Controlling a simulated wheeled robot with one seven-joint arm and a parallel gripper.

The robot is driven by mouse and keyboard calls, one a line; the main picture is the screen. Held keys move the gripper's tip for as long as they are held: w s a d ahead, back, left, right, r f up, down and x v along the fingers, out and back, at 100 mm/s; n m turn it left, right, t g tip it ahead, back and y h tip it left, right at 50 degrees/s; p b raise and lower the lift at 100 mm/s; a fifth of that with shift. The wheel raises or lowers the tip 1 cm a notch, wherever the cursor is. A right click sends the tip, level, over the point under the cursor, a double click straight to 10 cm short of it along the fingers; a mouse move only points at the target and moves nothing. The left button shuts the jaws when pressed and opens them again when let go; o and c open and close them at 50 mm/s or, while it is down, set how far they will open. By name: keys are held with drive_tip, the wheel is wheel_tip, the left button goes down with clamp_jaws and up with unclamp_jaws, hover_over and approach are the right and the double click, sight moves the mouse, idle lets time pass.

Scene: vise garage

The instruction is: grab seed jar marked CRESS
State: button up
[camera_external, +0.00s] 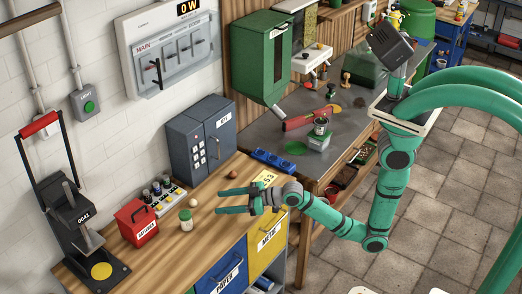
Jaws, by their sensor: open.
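A small jar with a green lid and a pale label (186,221) stands upright on the wooden worktop. Its lettering is too small to read, so I cannot tell whether it says CRESS. Several small dark-capped jars (156,190) stand at a white rack by the wall; their labels are unreadable too. My gripper (219,201) is open and empty. Its two green fingers point left, above the worktop. Their tips are to the right of the green-lidded jar and apart from it.
A cream ball (193,203) lies just behind the green-lidded jar. A red box (137,222) stands to its left, near a black lever press (80,225).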

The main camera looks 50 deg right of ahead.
sight(186, 220)
drive_tip(key=a, duration=0.2)
drive_tip(key=a+g, duration=0.1)
drive_tip(key=a, duration=0.1)
drive_tip(key=a+r+n+g, duration=0.1)
drive_tip(key=a, duration=0.2)
drive_tip(key=shift+a+g, duration=0.2)
drive_tip(key=shift+g, duration=0.2)
drive_tip(key=x, duration=0.4)
drive_tip(key=shift+w+a, duration=0.2)
drive_tip(key=shift+w, duration=0.05)
drive_tip(key=shift+x, duration=2.9)
drive_tip(key=shift+a+r, duration=0.2)
drive_tip(key=c, duration=1.1)
